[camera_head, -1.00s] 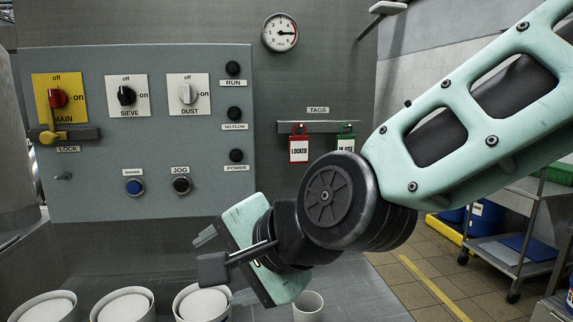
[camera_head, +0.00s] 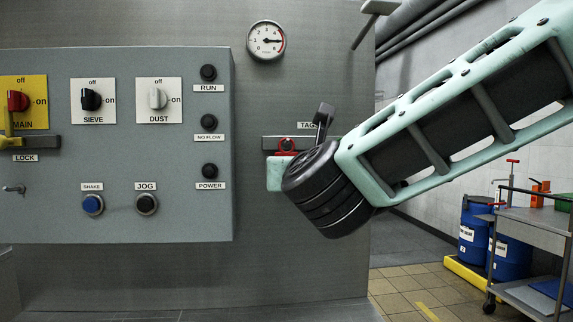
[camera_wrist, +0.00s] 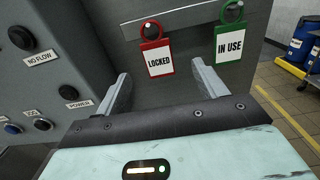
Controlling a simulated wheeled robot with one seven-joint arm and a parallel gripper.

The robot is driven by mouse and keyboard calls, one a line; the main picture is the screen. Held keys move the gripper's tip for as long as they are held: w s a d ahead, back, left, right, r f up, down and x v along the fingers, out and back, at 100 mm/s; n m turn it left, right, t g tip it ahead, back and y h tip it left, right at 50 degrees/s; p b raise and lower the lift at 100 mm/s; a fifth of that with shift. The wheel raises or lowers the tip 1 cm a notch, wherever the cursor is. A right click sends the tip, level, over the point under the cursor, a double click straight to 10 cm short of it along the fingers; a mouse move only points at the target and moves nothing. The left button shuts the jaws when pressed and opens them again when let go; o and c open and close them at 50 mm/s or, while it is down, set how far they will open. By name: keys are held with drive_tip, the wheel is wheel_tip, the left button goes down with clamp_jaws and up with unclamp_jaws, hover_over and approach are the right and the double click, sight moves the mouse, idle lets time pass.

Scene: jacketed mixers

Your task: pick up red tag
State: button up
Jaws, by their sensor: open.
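The red tag (camera_wrist: 157,58) hangs by its red ring from the tag rail, a white face reading LOCKED, in the wrist view. My gripper (camera_wrist: 162,90) is open, its two fingers spread below and to either side of the red tag, with nothing between them that I can see touching. The green tag (camera_wrist: 229,42), reading IN USE, hangs to the right of the red one, just beyond my right finger. It is hidden in the head view.
The tag rail (camera_head: 270,143) is fixed to the steel wall. A control panel (camera_head: 120,225) with switches and buttons stands to the left of my gripper. A pressure gauge (camera_head: 266,41) is above. Blue drums (camera_head: 474,230) and a cart (camera_head: 530,235) stand at the right.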

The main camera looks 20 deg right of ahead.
sight(282, 153)
drive_tip(key=w+d+p, duration=0.1)
drive_tip(key=w+p, duration=0.1)
drive_tip(key=w, duration=0.9)
drive_tip(key=shift+d+f+p, duration=0.15)
drive_tip(key=shift+d+p, duration=0.2)
drive_tip(key=shift+p, duration=0.05)
drive_tip(key=c, duration=1.1)
